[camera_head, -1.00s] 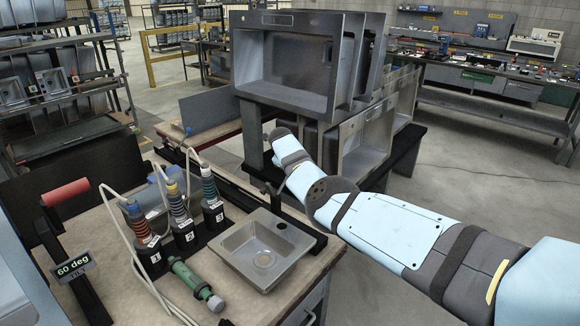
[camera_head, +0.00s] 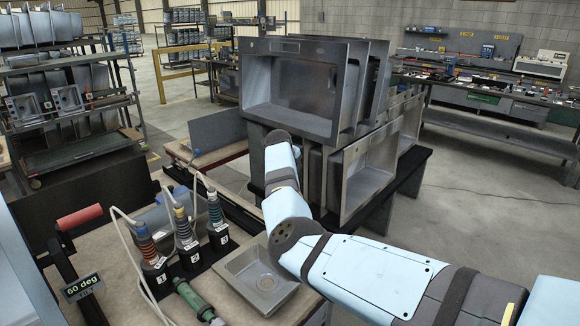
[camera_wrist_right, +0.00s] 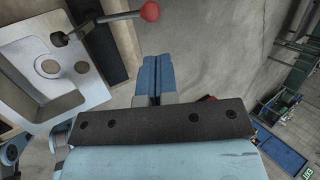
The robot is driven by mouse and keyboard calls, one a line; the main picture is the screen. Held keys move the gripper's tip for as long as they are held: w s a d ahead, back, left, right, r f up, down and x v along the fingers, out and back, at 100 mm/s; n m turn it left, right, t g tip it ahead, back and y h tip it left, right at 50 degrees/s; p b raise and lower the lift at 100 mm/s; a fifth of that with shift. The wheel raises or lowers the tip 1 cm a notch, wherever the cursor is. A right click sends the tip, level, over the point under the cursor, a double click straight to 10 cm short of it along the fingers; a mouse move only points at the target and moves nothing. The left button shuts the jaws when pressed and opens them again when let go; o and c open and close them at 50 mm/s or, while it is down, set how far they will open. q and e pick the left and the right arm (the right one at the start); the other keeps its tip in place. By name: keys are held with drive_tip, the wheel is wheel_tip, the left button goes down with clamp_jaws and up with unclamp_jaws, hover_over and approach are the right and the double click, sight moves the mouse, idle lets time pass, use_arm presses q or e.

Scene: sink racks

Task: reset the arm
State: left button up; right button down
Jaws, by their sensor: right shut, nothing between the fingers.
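My right arm (camera_head: 370,275) comes in from the right in the head view. It bends over the right edge of the small sink, and its forearm points up and away, in front of the rack of large sinks. Its gripper does not show there. In the right wrist view my right gripper (camera_wrist_right: 154,76) has its blue fingers together, with nothing between them, above bare grey floor. My left gripper is not in view.
A small metal sink (camera_head: 262,277) lies on the workbench, partly covered by my arm. Several numbered tools (camera_head: 186,238), a green cylinder (camera_head: 193,299) and a red-handled lever (camera_head: 80,217) are left of it. Large steel sinks (camera_head: 297,92) stand behind. The wrist view shows a sink (camera_wrist_right: 52,62) and red knob (camera_wrist_right: 150,11).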

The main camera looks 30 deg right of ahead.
drive_tip(key=s+d+f+n+t+h+p, duration=0.2)
drive_tip(key=s+d+n+h, duration=0.2)
drive_tip(key=s+d+h, duration=0.9)
drive_tip(key=s+a+f+n+t+y+p, duration=0.1)
drive_tip(key=s+a+f+n+t+y, duration=0.5)
drive_tip(key=s+a+n+y, duration=0.4)
drive_tip(key=s+a+f+n+t+y+p, duration=0.1)
drive_tip(key=s+a+f+n+t+y, duration=0.55)
drive_tip(key=a+n, duration=0.6)
drive_tip(key=s+a+f+n+g+y, duration=0.1)
drive_tip(key=s+a, duration=0.3)
drive_tip(key=s, duration=0.4)
drive_tip(key=s+a+f+n+g+y+p, duration=0.1)
drive_tip(key=s+a+f+n+g+y, duration=0.1)
drive_tip(key=s, duration=0.6)
drive_tip(key=s+a+f+n+g+y, duration=0.1)
drive_tip(key=s+a+f+n+g, duration=0.2)
drive_tip(key=s+a, duration=0.4)
drive_tip(key=shift+s+f+n+g+y+p, duration=0.25)
drive_tip(key=shift+s+n+g+y+p, duration=0.1)
drive_tip(key=shift+s+n+g, duration=0.5)
drive_tip(key=shift+a, duration=0.1)
